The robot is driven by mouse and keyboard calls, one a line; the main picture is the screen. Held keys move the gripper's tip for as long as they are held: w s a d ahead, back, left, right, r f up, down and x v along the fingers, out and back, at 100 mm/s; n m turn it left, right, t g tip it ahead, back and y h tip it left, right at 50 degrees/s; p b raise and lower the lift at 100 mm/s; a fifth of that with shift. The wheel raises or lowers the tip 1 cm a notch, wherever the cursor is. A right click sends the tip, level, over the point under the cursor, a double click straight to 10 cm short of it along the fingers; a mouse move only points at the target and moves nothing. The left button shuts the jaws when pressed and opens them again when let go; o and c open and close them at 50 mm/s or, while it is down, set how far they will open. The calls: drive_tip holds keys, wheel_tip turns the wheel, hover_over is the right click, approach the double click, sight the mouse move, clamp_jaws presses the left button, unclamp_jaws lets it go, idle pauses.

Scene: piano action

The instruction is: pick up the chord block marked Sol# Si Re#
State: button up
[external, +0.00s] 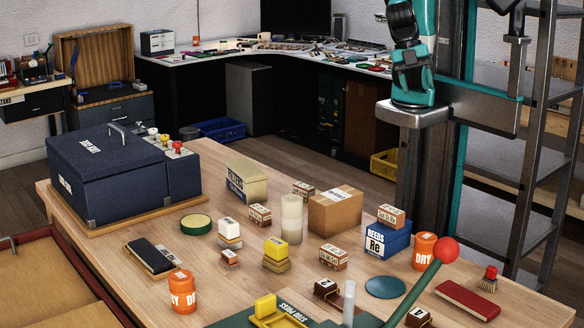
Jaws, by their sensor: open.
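Several small brown blocks with white labels stand on the wooden table. One block (391,216) lies on top of a blue box marked Re (387,240). Others are a block (303,190) behind the pale cylinder, a block (260,215) left of it, a block (333,257) in front of the cardboard box and a smaller block (230,259) at the left. A darker brown block (327,289) stands near the front. The labels are too small to tell surely which reads Sol# Si Re#. My arm rises out of the top edge; I cannot make out my gripper.
A pale cylinder (291,218) and a cardboard box (336,209) stand mid-table among the blocks. A large navy case (105,180) fills the left. Some wood between objects is bare.

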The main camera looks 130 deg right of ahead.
drive_tip(key=o, duration=0.8)
drive_tip(key=w+d+f+m+y+b, duration=0.2)
drive_tip(key=w+d+f+m+b, duration=0.1)
drive_tip(key=w+d+f+m, duration=0.7)
drive_tip(key=m+t+y+b, duration=0.1)
drive_tip(key=m+t+b, duration=0.6)
drive_tip(key=m, duration=1.3)
hover_over(306, 185)
drive_tip(key=w+a+p, duration=0.2)
drive_tip(key=a, duration=0.6)
wheel_tip(306, 185, down, 18)
drive_tip(key=t, duration=0.2)
drive_tip(key=s+d+f+m+t+h, duration=0.1)
drive_tip(key=s+d+f+m+h, duration=0.1)
drive_tip(key=m, duration=0.2)
drive_tip(key=s+d+f+m+t+h+b, duration=0.1)
drive_tip(key=s+d+f+m+t+h, duration=0.1)
drive_tip(key=d+f+m, duration=0.1)
drive_tip(key=s+d+f+m+t+h+b, duration=0.1)
drive_tip(key=s+d+f+m+h, duration=0.1)
drive_tip(key=m, duration=0.3)
drive_tip(key=shift+d+f, duration=0.5)
drive_tip(key=shift+f, duration=0.05)
drive_tip(key=shift+w+f+t, duration=0.1)
drive_tip(key=shift+f+t, duration=0.05)
drive_tip(key=shift+t, duration=0.15)
drive_tip(key=shift+p+x, duration=0.55)
drive_tip(key=shift+x, duration=2.95)
